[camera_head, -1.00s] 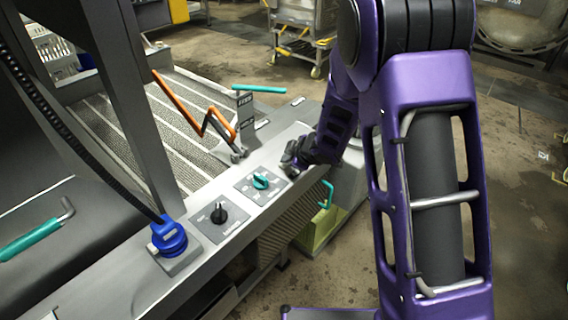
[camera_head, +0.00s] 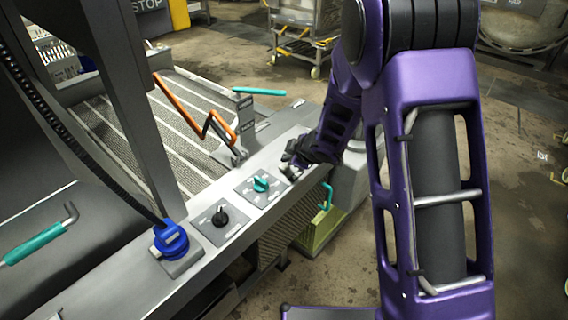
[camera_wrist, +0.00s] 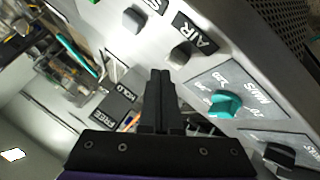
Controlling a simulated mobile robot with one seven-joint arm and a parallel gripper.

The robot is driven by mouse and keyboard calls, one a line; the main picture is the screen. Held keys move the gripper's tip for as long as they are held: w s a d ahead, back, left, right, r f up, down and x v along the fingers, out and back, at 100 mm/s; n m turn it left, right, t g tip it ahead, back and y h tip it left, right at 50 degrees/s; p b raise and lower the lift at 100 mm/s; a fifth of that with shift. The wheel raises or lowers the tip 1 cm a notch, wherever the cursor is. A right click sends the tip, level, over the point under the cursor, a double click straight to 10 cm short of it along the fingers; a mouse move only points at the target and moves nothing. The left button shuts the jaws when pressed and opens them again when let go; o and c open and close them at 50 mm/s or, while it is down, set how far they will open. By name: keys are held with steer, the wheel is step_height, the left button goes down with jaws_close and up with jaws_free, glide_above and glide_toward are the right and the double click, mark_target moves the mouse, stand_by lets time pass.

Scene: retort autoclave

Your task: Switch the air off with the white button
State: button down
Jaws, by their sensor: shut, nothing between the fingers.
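In the wrist view a pale, off-white button (camera_wrist: 180,55) stands on the grey panel beside the AIR label (camera_wrist: 195,35). My gripper (camera_wrist: 161,76) is shut and empty, with its fingertips close to this button, just to its left in the picture. I cannot tell whether they touch it. In the head view my gripper (camera_head: 291,166) is over the far end of the grey console (camera_head: 150,278), past the teal knob, and hides part of the buttons there.
A second grey button (camera_wrist: 133,20) is at the wrist view's top. A teal knob (camera_wrist: 225,104) and a black knob (camera_wrist: 280,154) lie to the right. In the head view an orange zigzag lever (camera_head: 197,118), a teal-handled lever (camera_head: 258,91) and a blue plug (camera_head: 171,240) stand along the console.

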mark_target(287, 168)
step_height(287, 168, up, 5)
steer(key=p, duration=0.4)
steer(key=shift+p, duration=0.4)
stand_by(0.5)
